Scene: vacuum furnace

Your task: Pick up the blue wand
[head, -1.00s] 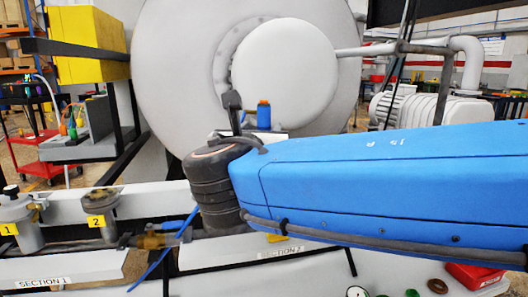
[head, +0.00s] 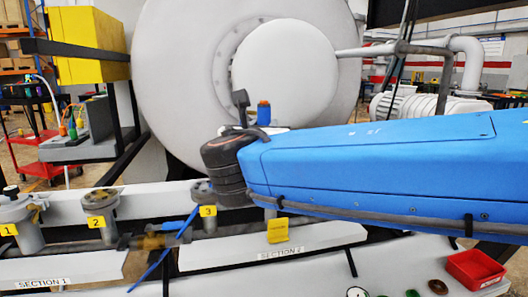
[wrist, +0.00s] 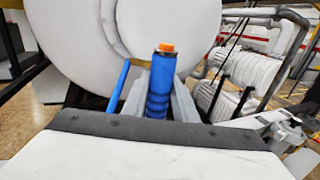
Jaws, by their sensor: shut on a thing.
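The blue wand (wrist: 160,88) shows in the wrist view as an upright ribbed blue body with an orange top. My gripper (wrist: 159,104) is shut on it, with a grey finger on each side. Its lower end is hidden behind the wrist housing. In the head view the wand's top (head: 263,113) shows above my arm, in front of the white round chamber door; my arm hides the jaws there. A thin blue rod (wrist: 120,86) stands left of the jaws in the wrist view; I cannot tell whether it joins the wand.
The white chamber door (head: 285,75) fills the back. Numbered valves (head: 98,208) line a white rail at left. A thin blue rod (head: 163,255) slants in front of the rail. A red tray (head: 475,268) lies low right. White pipework (head: 465,60) stands at right.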

